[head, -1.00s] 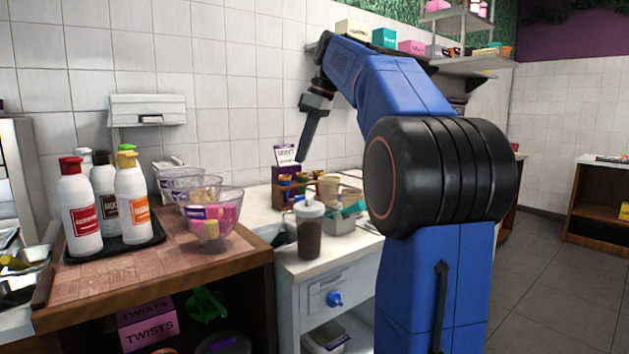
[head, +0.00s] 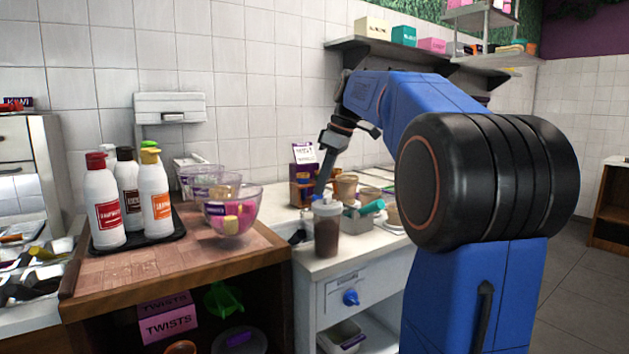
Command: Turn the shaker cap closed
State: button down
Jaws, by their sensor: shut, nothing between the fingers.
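The shaker (head: 326,236) stands upright near the front edge of the white counter, with dark brown contents. Its pale cap (head: 326,207) is on top; I cannot tell how far it is turned. My gripper (head: 321,191) is shut and empty, pointing down just above or behind the cap. I cannot tell whether the fingertips touch it.
A wooden counter (head: 85,285) at the left holds several sauce bottles on a black tray and clear bowls (head: 232,222).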

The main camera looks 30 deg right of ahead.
jog(key=shift+s+d, duration=0.25)
jog(key=shift+s, duration=0.1)
jog(key=shift+d, duration=0.1)
jog(key=shift+s+d+m, duration=0.25)
jog(key=shift+s+m, duration=0.15)
jog(key=shift+m, duration=0.4)
jog(key=m, duration=0.1)
jog(key=m+h, duration=0.1)
jog(key=m, duration=0.1)
jog(key=m+h, duration=0.1)
jog(key=m, duration=0.1)
jog(key=shift+s+d+t, duration=0.25)
jog(key=shift+s+t, duration=0.1)
jog(key=shift+t, duration=0.05)
jog(key=shift+a, duration=0.2)
dwell(0.3)
